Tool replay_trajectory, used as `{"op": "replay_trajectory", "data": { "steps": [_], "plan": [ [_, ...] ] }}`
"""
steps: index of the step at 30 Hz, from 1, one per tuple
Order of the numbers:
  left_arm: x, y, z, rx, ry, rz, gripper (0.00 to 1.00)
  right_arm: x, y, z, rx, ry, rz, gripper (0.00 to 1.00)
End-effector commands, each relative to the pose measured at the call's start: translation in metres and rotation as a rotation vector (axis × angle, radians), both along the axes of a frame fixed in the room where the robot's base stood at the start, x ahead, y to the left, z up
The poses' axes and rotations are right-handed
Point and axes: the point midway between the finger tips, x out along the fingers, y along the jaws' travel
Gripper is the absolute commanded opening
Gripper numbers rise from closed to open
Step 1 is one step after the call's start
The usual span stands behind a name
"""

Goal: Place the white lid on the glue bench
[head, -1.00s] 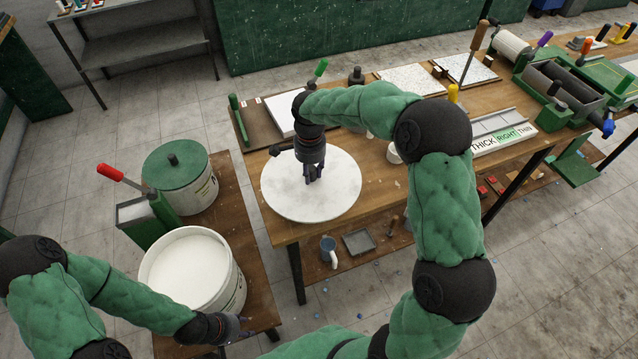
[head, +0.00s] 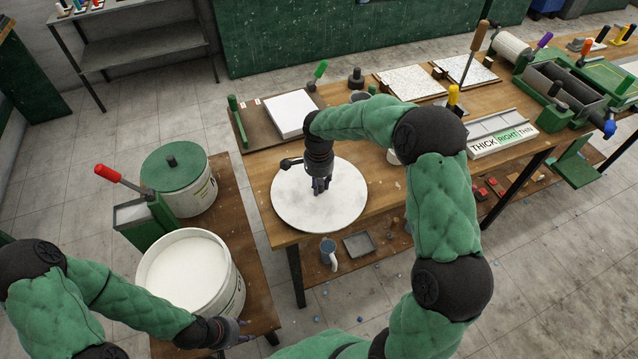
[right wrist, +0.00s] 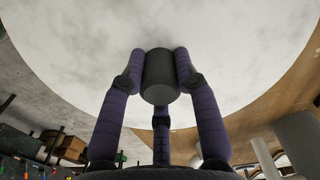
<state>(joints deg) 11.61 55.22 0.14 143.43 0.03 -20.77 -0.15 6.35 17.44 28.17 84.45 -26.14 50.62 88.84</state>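The white lid (head: 288,193) is a large round disc at the near left end of the wooden bench (head: 388,208). It also fills the upper part of the right wrist view (right wrist: 80,55). My right gripper (head: 319,186) is above its middle. In the right wrist view its purple fingers (right wrist: 160,80) are closed around the lid's dark knob (right wrist: 161,78). Whether the lid touches the bench top or hovers just over it, I cannot tell. My left gripper (head: 240,331) is low beside the open white bucket (head: 226,284); its finger opening is unclear.
A green-lidded bucket (head: 178,171) and a red-handled tool (head: 112,174) stand on the low left table (head: 229,190). A white slab (head: 290,113) on a board lies behind the lid. A mug (head: 328,252) and grey tray (head: 359,244) are below the bench's front edge.

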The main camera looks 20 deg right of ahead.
Motion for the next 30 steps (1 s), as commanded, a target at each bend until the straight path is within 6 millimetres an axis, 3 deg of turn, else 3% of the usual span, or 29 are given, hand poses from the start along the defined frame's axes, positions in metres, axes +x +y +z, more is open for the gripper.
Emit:
{"op": "replay_trajectory", "data": {
  "steps": [1,3,16,30],
  "plan": [
    [0.000,0.000,-0.001,0.000,0.000,0.000,0.40,0.000,0.000,-0.001,0.000,0.000,0.000,0.42],
    [0.000,0.000,0.000,0.000,0.000,0.000,0.40,0.000,0.000,-0.001,0.000,0.000,0.000,0.55],
    [0.000,0.000,0.003,0.000,0.000,0.000,0.40,0.000,0.000,0.007,-0.001,-0.001,-0.001,0.55],
    [0.000,0.000,0.018,0.000,0.000,0.000,0.40,0.001,0.000,0.093,0.000,-0.003,0.000,0.55]
  ]
}}
